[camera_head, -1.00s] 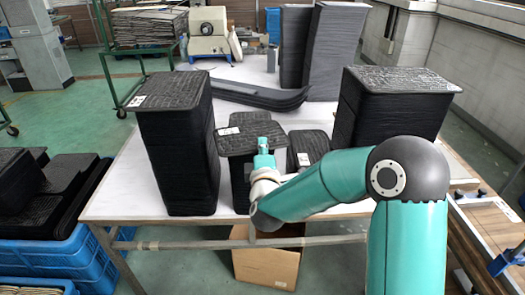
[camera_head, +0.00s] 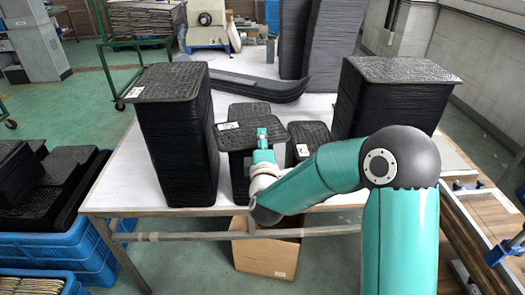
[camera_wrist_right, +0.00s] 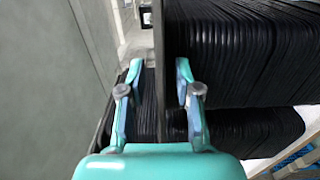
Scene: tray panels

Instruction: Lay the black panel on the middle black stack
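A black panel (camera_head: 236,139) with a white label is level in the head view, in front of and partly over the middle black stack (camera_head: 250,110). The stack's top shows behind the panel and its side below it. My right gripper (camera_head: 263,138) is at the panel's near right part. In the right wrist view the gripper (camera_wrist_right: 160,95) has its fingers on both sides of the panel's thin dark edge (camera_wrist_right: 160,40). Any gap between panel and stack is hard to judge. My left gripper is not in view.
Tall black stacks stand at the left (camera_head: 178,145) and right (camera_head: 395,105) of the white table (camera_head: 120,180). A low black stack (camera_head: 310,137) is just right of the panel. Long curved dark pieces (camera_head: 245,87) lie behind. A cardboard box (camera_head: 265,255) is below the table.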

